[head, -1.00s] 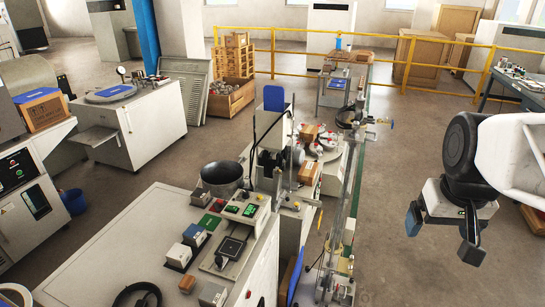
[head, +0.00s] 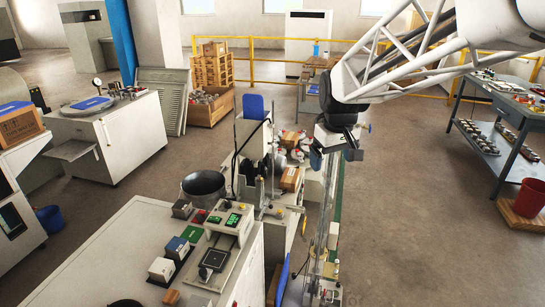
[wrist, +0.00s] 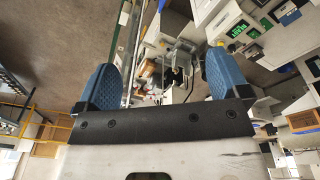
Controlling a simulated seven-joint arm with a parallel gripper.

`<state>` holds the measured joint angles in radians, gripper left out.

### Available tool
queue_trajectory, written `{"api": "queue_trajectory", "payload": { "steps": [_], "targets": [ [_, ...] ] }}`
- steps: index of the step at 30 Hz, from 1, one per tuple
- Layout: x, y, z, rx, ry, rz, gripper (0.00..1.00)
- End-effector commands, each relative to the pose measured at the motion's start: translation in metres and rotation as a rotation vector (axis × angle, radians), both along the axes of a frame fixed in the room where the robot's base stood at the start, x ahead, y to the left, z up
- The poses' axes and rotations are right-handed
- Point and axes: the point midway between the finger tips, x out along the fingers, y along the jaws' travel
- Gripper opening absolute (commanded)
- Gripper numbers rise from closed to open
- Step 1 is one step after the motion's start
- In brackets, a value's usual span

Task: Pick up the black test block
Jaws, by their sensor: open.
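A small block with a black top (head: 182,208), which looks like the black test block, sits on the pale bench (head: 130,240) in the head view. It is just left of a red block (head: 200,216) and in front of the black pot. My gripper (head: 335,157) is open and empty, high above the narrow line right of the bench, well to the right of the block. In the wrist view my blue-padded fingers (wrist: 160,62) are spread, with machinery far below between them. I cannot make out the black block in that view.
A black pot (head: 204,186), a green pad (head: 192,233), a blue-topped block (head: 178,246), a grey block (head: 161,269) and a tester with green displays (head: 230,222) crowd the bench. An upright machine (head: 252,150) stands behind them. The bench's left part is bare.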

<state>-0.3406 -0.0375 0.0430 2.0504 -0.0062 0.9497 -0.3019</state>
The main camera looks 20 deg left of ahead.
Motion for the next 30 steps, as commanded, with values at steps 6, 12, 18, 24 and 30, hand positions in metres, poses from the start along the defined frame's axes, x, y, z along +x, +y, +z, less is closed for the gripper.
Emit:
{"api": "queue_trajectory", "payload": {
  "steps": [6,12,18,24,30],
  "targets": [
    [0.038,0.053,-0.015,-0.011,0.013,0.1,0.94],
    [0.067,0.103,-0.032,-0.021,0.024,0.189,0.94],
    [0.092,0.156,-0.053,-0.03,0.033,0.279,0.94],
    [0.112,0.21,-0.078,-0.04,0.044,0.368,0.94],
    [0.127,0.268,-0.106,-0.049,0.053,0.459,0.94]
  ]
}}
